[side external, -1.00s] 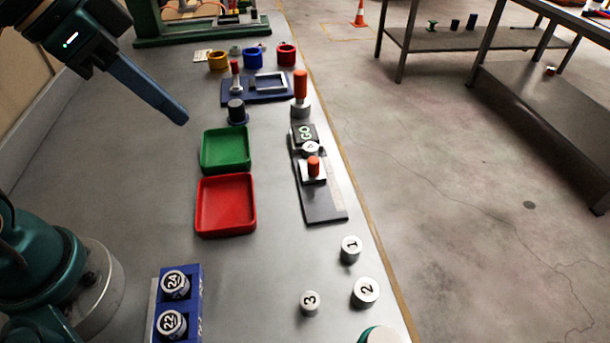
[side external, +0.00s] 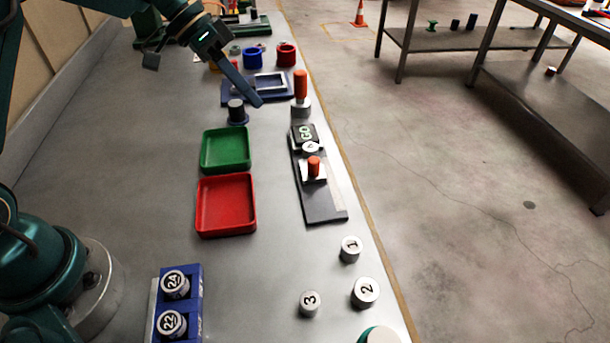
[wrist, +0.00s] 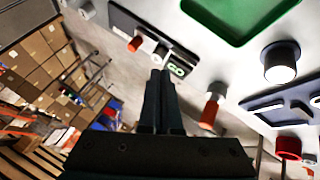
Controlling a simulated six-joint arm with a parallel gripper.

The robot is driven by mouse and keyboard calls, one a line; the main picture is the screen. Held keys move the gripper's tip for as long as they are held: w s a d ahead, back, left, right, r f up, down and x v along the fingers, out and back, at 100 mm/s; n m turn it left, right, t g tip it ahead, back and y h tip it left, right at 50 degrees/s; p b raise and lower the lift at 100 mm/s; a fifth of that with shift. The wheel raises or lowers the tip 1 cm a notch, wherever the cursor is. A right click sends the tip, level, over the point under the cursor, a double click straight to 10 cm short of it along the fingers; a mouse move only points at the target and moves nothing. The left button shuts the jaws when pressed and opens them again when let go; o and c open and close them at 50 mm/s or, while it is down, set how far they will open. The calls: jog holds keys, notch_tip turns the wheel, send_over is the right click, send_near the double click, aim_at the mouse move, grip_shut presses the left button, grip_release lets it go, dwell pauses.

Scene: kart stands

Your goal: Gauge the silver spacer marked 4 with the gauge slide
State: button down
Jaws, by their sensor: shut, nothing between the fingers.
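The silver spacer marked 4 (side external: 310,148) sits on the gauge's dark base plate (side external: 322,205). It lies between the dark GO block (side external: 304,134) and the silver slide (side external: 312,177) with its orange knob (side external: 314,165). I cannot tell whether the slide touches the spacer. My gripper (side external: 259,103) is shut and empty, above the table behind the gauge and to its left in the side view. In the wrist view my shut fingers (wrist: 160,76) point toward the gauge, with the GO block (wrist: 177,68) and orange knob (wrist: 135,44) beyond the tips.
A green tray (side external: 204,166) and a red tray (side external: 200,226) lie left of the gauge. An orange-handled silver piece (side external: 301,86) stands behind it. Spacers 1 (side external: 350,249), 2 (side external: 365,292) and 3 (side external: 310,303) stand in front. A blue rack (side external: 196,300) holds cylinders 24 and 22.

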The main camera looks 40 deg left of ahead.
aim_at(311, 169)
jog(key=x, duration=0.9)
jog(key=d, duration=0.3)
jog(key=shift+s+d+f, duration=0.1)
jog(key=shift+s+f, duration=0.2)
jog(key=shift+s, duration=0.1)
jog(key=shift+s+d, duration=0.15)
jog(key=shift+d, duration=0.3)
jog(key=shift+s+d, duration=1)
jog(key=shift+d, duration=0.15)
jog(key=shift+s+d, duration=0.35)
jog(key=shift+s, duration=0.15)
jog(key=shift+a, duration=0.1)
